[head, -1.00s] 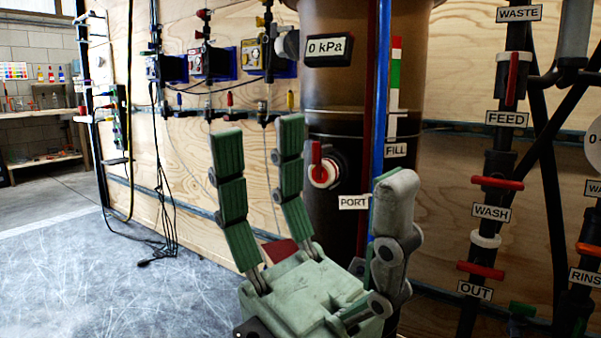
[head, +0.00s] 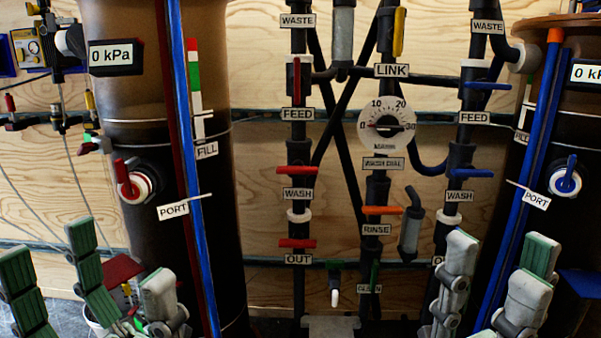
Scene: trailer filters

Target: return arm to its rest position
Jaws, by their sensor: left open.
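My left gripper (head: 104,265) is at the lower left of the head view. Its green-padded fingers stand spread apart from the grey one, open and with nothing between them. It is in front of and below the left brown tank (head: 255,200). My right gripper (head: 494,268) is at the lower right, in front of the right tank (head: 519,130). Its fingers are apart and I see nothing held. Both palms and most of both arms are below the picture edge. Neither gripper visibly touches the pipes or tanks.
Between the tanks stands black pipework with a wash dial (head: 386,125), red handles (head: 297,171), an orange rinse handle (head: 383,210) and blue handles (head: 470,200). Red (head: 130,180) and blue (head: 567,175) port valves face me. A white bucket (head: 97,322) sits behind the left gripper.

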